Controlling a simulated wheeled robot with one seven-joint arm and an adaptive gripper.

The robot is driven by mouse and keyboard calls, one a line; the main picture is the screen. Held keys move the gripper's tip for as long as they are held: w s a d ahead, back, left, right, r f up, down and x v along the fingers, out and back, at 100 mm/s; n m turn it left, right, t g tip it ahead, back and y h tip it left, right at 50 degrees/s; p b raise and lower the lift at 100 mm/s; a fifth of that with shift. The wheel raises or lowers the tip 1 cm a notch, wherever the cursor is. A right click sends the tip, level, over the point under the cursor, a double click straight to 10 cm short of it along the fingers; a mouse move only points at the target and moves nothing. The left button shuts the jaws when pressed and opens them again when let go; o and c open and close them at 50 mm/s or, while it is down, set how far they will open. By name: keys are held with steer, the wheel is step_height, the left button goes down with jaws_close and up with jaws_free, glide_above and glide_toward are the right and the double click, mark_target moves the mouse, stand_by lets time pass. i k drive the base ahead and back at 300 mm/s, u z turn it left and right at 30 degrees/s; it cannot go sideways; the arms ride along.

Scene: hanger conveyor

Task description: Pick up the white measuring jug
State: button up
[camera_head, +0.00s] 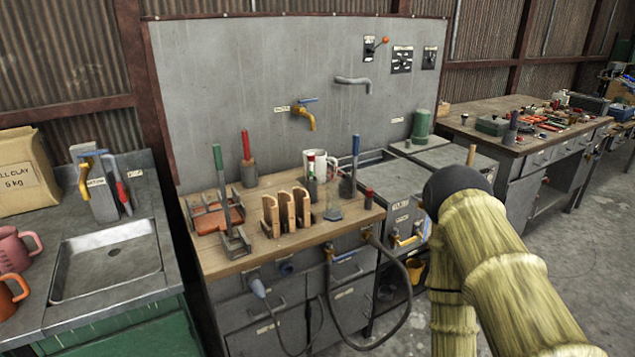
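The white measuring jug (321,164) stands upright toward the back of the wooden-topped workbench (350,220), with its handle to the right. My arm, in a straw-coloured cover with a dark rounded end, rises at the lower right, apart from the jug. My gripper's fingers do not show in this view.
A blue-handled tool (355,160) in a dark block stands close to the jug's right. Wooden slotted pieces (286,212) and a green-handled press (226,205) stand in front and left. A grey panel (245,90) rises behind. A hose (405,300) hangs off the bench front.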

mark_target(319, 165)
steer(key=z, duration=0.05)
steer(key=k, duration=0.7)
steer(key=u, duration=1.1)
steer(key=i, duration=1.15)
steer(key=z, duration=0.6)
steer(key=i, duration=0.5)
steer(key=z, duration=0.6)
